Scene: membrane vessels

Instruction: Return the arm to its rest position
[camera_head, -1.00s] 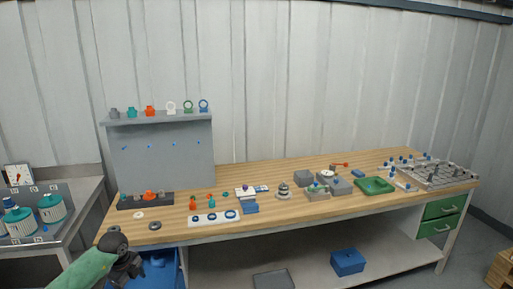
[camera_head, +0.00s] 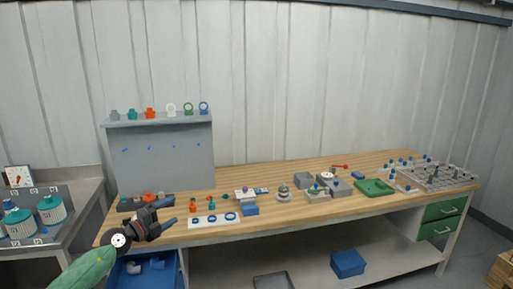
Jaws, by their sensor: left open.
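My left arm comes in from the lower left with a green sleeve. My left gripper (camera_head: 170,212) is over the left front part of the wooden workbench (camera_head: 270,217). Its two dark fingers are spread and point right, with nothing visible between them. The gripper partly hides the dark holder (camera_head: 126,204) on the bench behind it. My right gripper is not in view.
A white strip with blue rings (camera_head: 214,219) lies right of the gripper. A grey back panel (camera_head: 160,158) stands behind. A blue bin (camera_head: 170,270) is below the bench's left edge. A side table (camera_head: 75,220) with teal-lidded vessels (camera_head: 51,209) stands left.

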